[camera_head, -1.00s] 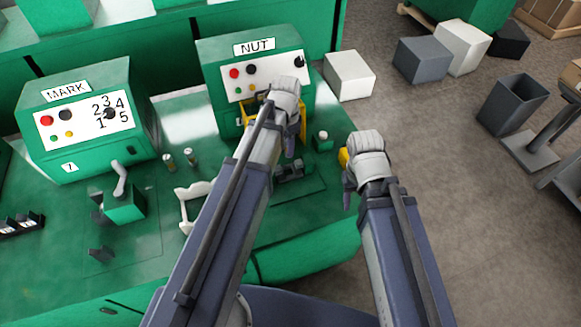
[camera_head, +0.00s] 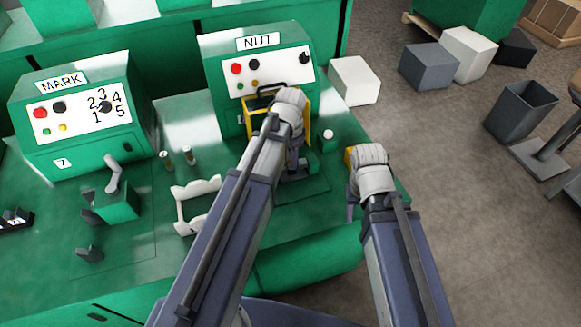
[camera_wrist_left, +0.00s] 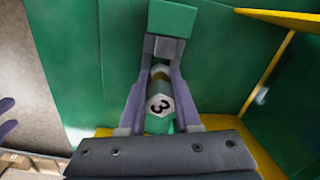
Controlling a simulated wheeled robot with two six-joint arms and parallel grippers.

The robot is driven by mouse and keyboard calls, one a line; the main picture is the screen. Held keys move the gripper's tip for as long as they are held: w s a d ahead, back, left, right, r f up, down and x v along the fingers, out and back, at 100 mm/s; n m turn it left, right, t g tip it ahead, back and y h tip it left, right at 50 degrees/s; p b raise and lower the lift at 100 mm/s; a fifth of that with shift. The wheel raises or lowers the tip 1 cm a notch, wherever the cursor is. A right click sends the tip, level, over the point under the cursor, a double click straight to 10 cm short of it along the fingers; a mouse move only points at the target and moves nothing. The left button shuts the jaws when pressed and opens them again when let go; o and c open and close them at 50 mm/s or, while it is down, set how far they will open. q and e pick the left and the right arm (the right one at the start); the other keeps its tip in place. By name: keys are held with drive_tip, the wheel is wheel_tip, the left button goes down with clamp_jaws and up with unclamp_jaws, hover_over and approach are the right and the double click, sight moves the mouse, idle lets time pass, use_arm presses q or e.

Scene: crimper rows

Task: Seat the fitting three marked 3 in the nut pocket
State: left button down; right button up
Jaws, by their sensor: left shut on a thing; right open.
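The fitting marked 3 (camera_wrist_left: 159,102) is between the fingers of my left gripper (camera_wrist_left: 158,112), its white numbered end facing the wrist camera. In the head view my left gripper (camera_head: 296,160) is in front of the NUT machine (camera_head: 222,80), low over its grey fixture, and the arm hides the fitting. In the wrist view a grey block (camera_wrist_left: 163,48) with a green block behind it lies just beyond the fitting; whether they touch I cannot tell. The pocket opening is not clear. My right gripper (camera_head: 351,200) is open and empty, right of the fixture.
A yellow frame (camera_head: 307,118) stands at the NUT machine's front. A green block with a white button (camera_head: 328,136) stands right of the fixture. The MARK machine (camera_head: 100,140), two small cylinders (camera_head: 188,155) and a white cradle (camera_head: 183,212) are to the left.

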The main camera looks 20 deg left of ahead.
use_arm(q)
drive_tip(key=shift+f+b, duration=1.35)
drive_tip(key=shift+f, duration=0.3)
drive_tip(key=shift+f, duration=0.2)
drive_tip(key=c, duration=0.6)
unclamp_jaws()
drive_tip(key=shift+r, duration=0.2)
wheel_tip(320, 180, up, 12)
drive_tip(key=p, duration=1.2)
drive_tip(key=s+d+n+y, duration=0.1)
drive_tip(key=s+d+n, duration=0.3)
drive_tip(key=s+d, duration=0.6)
drive_tip(key=s, duration=0.4)
drive_tip(key=shift+d, duration=0.4)
